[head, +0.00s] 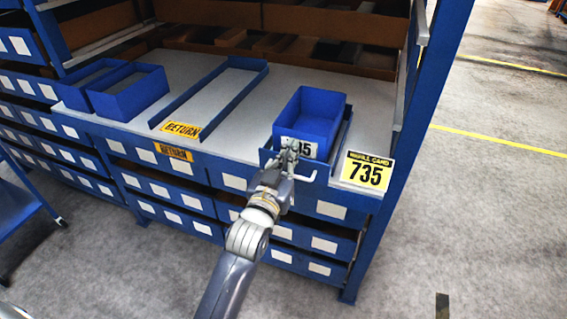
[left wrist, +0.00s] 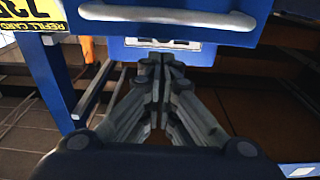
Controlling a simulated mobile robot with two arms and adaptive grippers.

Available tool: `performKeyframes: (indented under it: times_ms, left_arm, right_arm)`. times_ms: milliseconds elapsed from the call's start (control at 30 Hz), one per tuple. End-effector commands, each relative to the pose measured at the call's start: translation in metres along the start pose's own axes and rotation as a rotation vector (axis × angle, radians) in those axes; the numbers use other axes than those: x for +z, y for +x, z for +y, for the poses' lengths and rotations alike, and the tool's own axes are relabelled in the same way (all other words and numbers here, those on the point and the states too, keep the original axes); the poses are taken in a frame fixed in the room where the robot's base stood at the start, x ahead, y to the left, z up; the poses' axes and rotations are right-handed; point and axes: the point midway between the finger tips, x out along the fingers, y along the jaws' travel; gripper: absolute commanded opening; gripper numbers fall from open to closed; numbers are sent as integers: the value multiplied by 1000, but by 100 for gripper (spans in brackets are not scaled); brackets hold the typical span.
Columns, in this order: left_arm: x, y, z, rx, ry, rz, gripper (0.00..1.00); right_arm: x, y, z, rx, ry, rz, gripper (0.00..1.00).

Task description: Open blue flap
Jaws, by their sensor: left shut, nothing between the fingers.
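The blue flap (head: 319,172) is a low blue panel at the shelf's front edge, upright in front of a blue bin (head: 310,113). A pale bar handle (head: 306,178) sticks out from it, partly hidden by my gripper. In the left wrist view the handle (left wrist: 165,15) crosses the top of the picture, with a blue panel behind it. My left gripper (head: 288,150) is shut and empty in front of the flap. Its closed fingertips show in the left wrist view (left wrist: 162,60), just below the handle; whether they touch it I cannot tell. My right gripper is not in view.
A refill card 735 (head: 366,171) sits right of the flap, close to the blue rack post (head: 405,130). Two blue bins (head: 128,95) and a return lane (head: 207,95) are at the left. Labelled drawers (head: 180,190) lie below. The floor at right is clear.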

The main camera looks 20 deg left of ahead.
Motion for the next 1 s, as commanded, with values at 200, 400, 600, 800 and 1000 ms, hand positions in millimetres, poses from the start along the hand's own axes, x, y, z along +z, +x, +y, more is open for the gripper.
performKeyframes:
  times_ms: [200, 400, 600, 800, 1000]
  left_arm:
    - [25, -21, 0, 0, -1, -7, 0]
    - [32, -27, 0, 0, 0, -5, 0]
    - [32, -27, 0, 0, 0, -4, 0]
    - [34, -28, -1, 0, 1, 2, 0]
    - [38, -30, -10, 1, 3, 42, 0]
  right_arm:
    - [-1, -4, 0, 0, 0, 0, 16]
    - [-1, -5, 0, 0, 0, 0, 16]
    - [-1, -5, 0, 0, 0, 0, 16]
    - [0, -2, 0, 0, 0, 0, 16]
    - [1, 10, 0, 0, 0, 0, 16]
